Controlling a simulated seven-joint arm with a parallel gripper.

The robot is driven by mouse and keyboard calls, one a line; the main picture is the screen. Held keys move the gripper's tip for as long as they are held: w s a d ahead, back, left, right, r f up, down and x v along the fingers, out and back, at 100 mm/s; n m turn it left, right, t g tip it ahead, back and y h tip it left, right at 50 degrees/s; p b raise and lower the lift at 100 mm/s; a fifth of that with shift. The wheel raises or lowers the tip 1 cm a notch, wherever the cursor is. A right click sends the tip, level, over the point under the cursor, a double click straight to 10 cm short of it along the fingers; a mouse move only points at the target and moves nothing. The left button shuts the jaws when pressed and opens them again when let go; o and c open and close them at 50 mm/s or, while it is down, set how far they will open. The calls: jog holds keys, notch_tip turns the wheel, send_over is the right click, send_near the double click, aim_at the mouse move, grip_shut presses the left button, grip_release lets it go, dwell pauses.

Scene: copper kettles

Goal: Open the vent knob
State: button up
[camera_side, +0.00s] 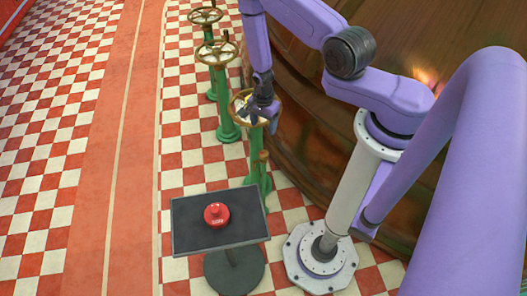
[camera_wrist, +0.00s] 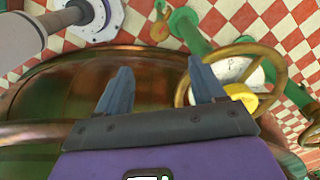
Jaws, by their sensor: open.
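The nearest brass handwheel (camera_side: 233,110) tops a green post, and I take it as the vent knob, though no label shows. It also shows in the wrist view (camera_wrist: 281,66), with a white dial and a yellow hub (camera_wrist: 240,95). My gripper (camera_side: 262,110) is at this wheel in the side view and hides part of it. In the wrist view my gripper (camera_wrist: 160,72) has its two grey fingers spread apart with nothing between them. The right finger overlaps the wheel's left rim; I cannot tell if it touches. The left finger is over the copper surface.
Two more handwheels (camera_side: 216,52) (camera_side: 205,15) on green posts stand farther back. A red button (camera_side: 217,214) sits on a dark pedestal table (camera_side: 188,238) in front. A large copper kettle (camera_wrist: 60,95) curves close beside the wheel. Checkered floor lies open to the left.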

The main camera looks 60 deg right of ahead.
aim_at(264, 153)
notch_tip(264, 153, down, 16)
jog(key=shift+f, duration=0.1)
dwell(0.6)
jog(key=shift+c, duration=0.4)
jog(key=c, duration=1)
